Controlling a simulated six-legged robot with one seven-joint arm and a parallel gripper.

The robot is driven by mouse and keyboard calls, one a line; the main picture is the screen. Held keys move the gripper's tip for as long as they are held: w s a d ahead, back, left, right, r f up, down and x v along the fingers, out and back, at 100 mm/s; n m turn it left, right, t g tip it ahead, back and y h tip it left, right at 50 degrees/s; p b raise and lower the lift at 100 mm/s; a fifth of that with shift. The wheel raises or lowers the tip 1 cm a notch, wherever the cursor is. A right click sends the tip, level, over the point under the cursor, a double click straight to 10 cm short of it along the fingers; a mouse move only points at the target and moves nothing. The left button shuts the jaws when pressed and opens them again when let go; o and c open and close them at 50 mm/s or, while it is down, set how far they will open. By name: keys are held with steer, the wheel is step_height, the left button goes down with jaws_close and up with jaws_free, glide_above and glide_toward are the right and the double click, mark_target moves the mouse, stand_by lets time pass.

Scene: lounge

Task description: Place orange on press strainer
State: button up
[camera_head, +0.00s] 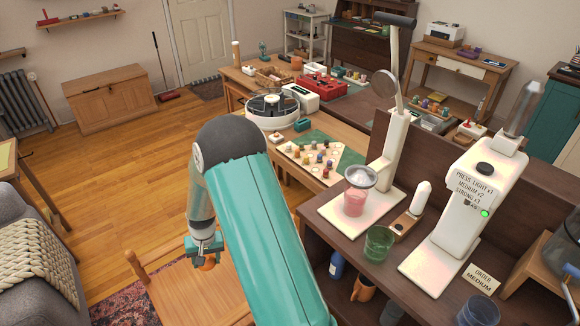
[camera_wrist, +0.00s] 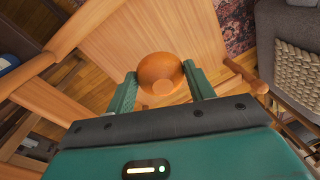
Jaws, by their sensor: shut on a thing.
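My gripper (camera_head: 206,248) is shut on the orange (camera_head: 208,264) and holds it over a wooden chair at the lower left of the head view. In the wrist view the orange (camera_wrist: 160,72) sits between the two green fingers of my gripper (camera_wrist: 159,80). The press (camera_head: 396,150) is a white lever stand on the dark counter, with its lever raised. Its strainer (camera_head: 360,175) is a pale bowl above a glass of pink liquid (camera_head: 354,202). The strainer is well to the right of my gripper; its inside is hard to make out.
A green glass (camera_head: 379,243) and a white dispenser (camera_head: 470,205) stand right of the press. An order card (camera_head: 481,279) reads "MEDIUM". The wooden chair (camera_head: 185,285) is below my gripper. A table with game pieces (camera_head: 315,155) lies behind the press.

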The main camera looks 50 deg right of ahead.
steer(key=s+d+r+m+h, duration=0.1)
steer(key=s+d+r+m, duration=0.2)
steer(key=d+r+m, duration=0.55)
steer(key=s+d+r+m+h, duration=0.1)
steer(key=s+d+r+m, duration=0.35)
steer(key=s+r, duration=0.3)
steer(key=s+d+r+m, duration=0.3)
steer(key=s+r+m, duration=0.2)
steer(key=s+r, duration=0.3)
steer(key=s+d+r+m+h, duration=0.1)
steer(key=s+d+r+m, duration=0.4)
steer(key=r, duration=0.5)
glide_above(360, 176)
steer(key=shift+w+a+f+g+y, duration=0.1)
steer(key=shift+a+f+g+y, duration=0.1)
steer(key=shift+a+g+y, duration=0.15)
steer(key=shift+d+f, duration=0.15)
steer(key=shift+f, duration=0.75)
steer(key=shift+d+f, duration=0.1)
steer(key=shift+f, duration=0.75)
steer(key=shift+f, duration=0.35)
steer(key=shift+a+f, duration=0.1)
steer(key=shift+f, duration=0.15)
